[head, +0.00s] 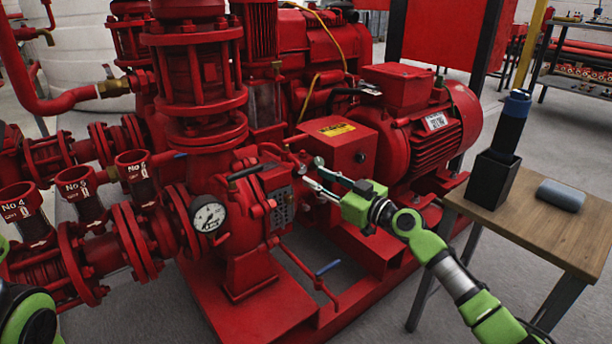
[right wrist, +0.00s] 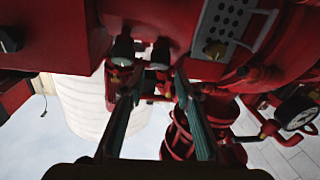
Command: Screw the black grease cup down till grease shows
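My right gripper (head: 311,177) reaches in from the right to the narrow space between the red pump (head: 254,267) and the red motor (head: 437,140). Its two fingers are apart with nothing visible between them. In the right wrist view, the open gripper (right wrist: 157,86) points at two small fittings. A dark one, which looks like the black grease cup (right wrist: 161,51), lies ahead of the gap between the fingers, and a greyer one (right wrist: 123,47) is to its left. The fingers appear clear of both. No grease can be made out. Only a green arm link of mine shows at lower left.
A pressure gauge (head: 208,215) and labelled red cups (head: 134,171) are left of the gripper. A wooden table (head: 556,228) at right bears a black holder (head: 491,181) with a dark blue-topped tool (head: 511,121) and a grey rounded object (head: 560,195).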

